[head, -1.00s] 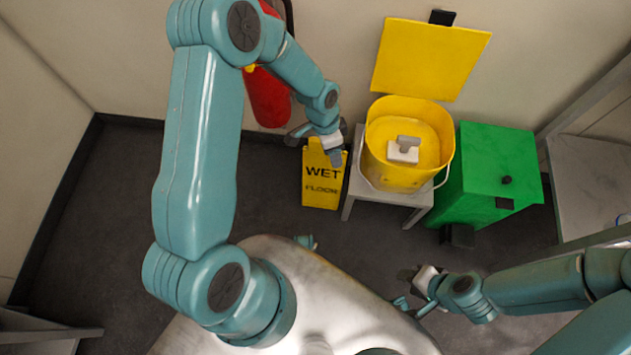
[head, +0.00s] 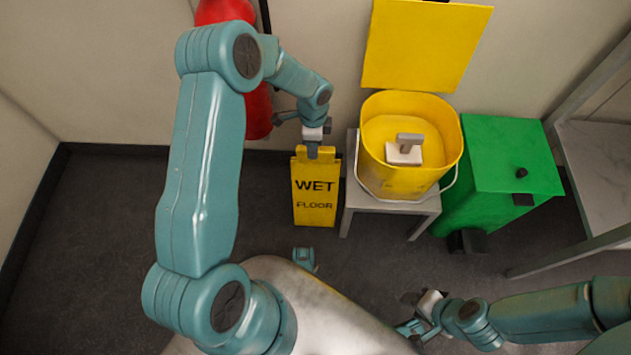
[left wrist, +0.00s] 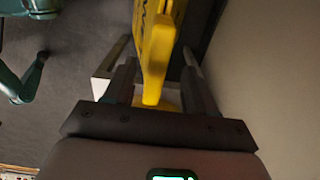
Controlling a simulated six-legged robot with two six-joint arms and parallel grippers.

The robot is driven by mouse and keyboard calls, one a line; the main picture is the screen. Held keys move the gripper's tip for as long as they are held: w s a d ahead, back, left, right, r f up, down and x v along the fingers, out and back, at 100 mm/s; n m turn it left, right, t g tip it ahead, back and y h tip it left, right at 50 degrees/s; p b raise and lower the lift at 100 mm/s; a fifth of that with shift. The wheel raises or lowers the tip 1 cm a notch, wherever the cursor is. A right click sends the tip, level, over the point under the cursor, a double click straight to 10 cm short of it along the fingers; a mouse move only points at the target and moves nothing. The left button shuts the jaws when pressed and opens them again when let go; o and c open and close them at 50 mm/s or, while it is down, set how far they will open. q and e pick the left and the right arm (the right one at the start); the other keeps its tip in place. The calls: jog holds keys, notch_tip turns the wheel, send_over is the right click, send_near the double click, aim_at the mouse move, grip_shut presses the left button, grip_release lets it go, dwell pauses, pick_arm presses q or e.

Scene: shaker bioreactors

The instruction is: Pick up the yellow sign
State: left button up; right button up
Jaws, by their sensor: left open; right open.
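The yellow sign (head: 315,200), reading "WET FLOOR", stands upright on the dark floor in the head view, just left of a small grey table. My left gripper (head: 312,145) is at the sign's top edge, coming from above. In the left wrist view the sign's yellow top (left wrist: 157,60) lies between the two fingers of my left gripper (left wrist: 160,85), which are open with a gap on each side. My right gripper (head: 415,312) is open and empty at the lower right of the head view, far from the sign.
A yellow bucket (head: 385,178) with a white and grey object (head: 405,152) in it stands on the grey table (head: 352,190). A green bin (head: 505,160) is to its right. A red fire extinguisher (head: 258,110) hangs behind my left arm. The floor left of the sign is clear.

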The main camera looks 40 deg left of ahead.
pick_arm(q)
jog(key=f, duration=0.1)
jog(key=f+b, duration=0.1)
jog(key=f, duration=0.1)
jog(key=f+b, duration=0.1)
jog(key=shift+d+f, duration=0.3)
jog(key=shift+d, duration=0.1)
jog(key=shift+f+b, duration=0.35)
jog(key=shift+f, duration=0.05)
jog(key=shift+r, duration=0.1)
grip_shut()
dwell(0.5)
